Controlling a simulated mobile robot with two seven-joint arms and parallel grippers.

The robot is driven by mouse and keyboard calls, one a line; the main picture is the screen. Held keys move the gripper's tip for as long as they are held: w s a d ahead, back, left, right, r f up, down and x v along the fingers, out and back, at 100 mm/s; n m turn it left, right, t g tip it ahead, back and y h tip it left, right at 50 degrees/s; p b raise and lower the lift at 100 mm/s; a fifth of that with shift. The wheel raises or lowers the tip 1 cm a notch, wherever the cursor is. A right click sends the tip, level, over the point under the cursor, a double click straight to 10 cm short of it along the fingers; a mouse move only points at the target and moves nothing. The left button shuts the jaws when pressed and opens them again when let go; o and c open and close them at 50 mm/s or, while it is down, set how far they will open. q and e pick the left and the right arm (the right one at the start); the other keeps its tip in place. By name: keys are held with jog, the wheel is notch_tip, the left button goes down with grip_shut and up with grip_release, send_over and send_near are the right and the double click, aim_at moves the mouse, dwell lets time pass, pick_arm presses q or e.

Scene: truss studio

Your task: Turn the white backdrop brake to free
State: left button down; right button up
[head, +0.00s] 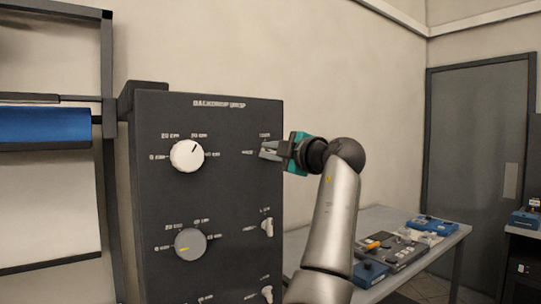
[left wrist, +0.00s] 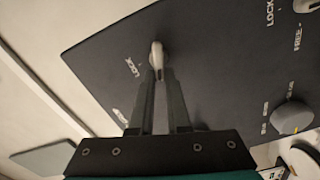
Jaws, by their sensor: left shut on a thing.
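The backdrop control panel (head: 225,200) is a dark upright box. The white backdrop dial (head: 187,155) is in its top row. The white brake lever (left wrist: 157,52) at the end of that row is a small pale toggle beside a LOCK label in the left wrist view. My left gripper (head: 268,151) is shut on this lever; its two fingers (left wrist: 158,80) close around it. In the head view the gripper hides most of the lever. A second label near the fingers is partly hidden, and I cannot tell the lever's exact setting. My right gripper is not in view.
Below are a grey dial (head: 190,242) and two more levers, a middle one (head: 267,227) and a lower one (head: 267,293). A blue backdrop roll (head: 45,125) hangs at left. A table (head: 375,222) with blue and dark devices stands at right, before a grey door (head: 475,150).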

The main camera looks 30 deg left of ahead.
pick_arm(q)
jog(key=shift+f+n+b, duration=0.15)
jog(key=shift+n+b, duration=0.05)
jog(key=shift+n, duration=0.6)
jog(key=shift+f+n+b, duration=0.15)
jog(key=shift+n+b, duration=0.05)
jog(key=shift+n, duration=0.9)
jog(key=c, duration=0.9)
grip_release()
jog(key=b+v, duration=0.1)
jog(key=v, duration=1.4)
jog(key=shift+s+d+b, duration=0.1)
jog(key=shift+b, duration=0.2)
jog(key=shift+f, duration=0.1)
